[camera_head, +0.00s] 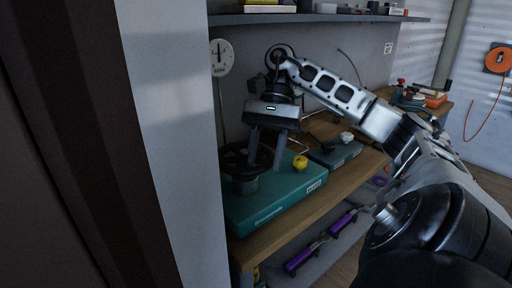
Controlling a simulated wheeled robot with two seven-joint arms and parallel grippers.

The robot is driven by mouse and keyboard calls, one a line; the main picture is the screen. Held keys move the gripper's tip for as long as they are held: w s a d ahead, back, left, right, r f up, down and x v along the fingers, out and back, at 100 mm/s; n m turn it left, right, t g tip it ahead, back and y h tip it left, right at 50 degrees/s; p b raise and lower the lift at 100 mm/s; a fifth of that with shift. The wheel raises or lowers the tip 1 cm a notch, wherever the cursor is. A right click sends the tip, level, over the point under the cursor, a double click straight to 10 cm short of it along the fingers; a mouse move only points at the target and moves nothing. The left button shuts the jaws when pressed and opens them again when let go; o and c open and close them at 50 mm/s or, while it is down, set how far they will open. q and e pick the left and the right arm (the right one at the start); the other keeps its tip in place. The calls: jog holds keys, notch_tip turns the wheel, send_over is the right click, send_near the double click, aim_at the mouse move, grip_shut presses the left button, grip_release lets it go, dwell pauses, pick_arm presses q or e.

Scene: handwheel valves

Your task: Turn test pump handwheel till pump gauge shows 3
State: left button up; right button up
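The test pump is a teal box (284,205) on the wooden bench, with a black handwheel (234,162) on its top at the left. A round white gauge (221,57) stands above it on a thin stem. Its dark needle points about straight up, but the numbers are too small to read. My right gripper (265,166) points down at the right side of the handwheel, with a clear gap between its fingers. The left finger overlaps the wheel's right rim; I cannot tell whether it touches. My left gripper is out of view.
A yellow knob (300,162) sits on the teal box close to the right finger. A smaller dark teal case (335,153) lies to the right on the bench (345,188). A shelf (320,18) runs above; a pale wall edge (180,130) stands at left.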

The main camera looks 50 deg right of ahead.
jog(key=shift+r+p, duration=0.35)
jog(key=shift+p, duration=0.15)
notch_tip(320, 180, up, 3)
jog(key=shift+a+f+p, duration=0.1)
jog(key=shift+a+p, duration=0.05)
jog(key=shift+p, duration=0.95)
jog(key=shift+f, duration=0.1)
notch_tip(320, 180, up, 4)
jog(key=p, duration=0.3)
jog(key=shift+p, duration=0.4)
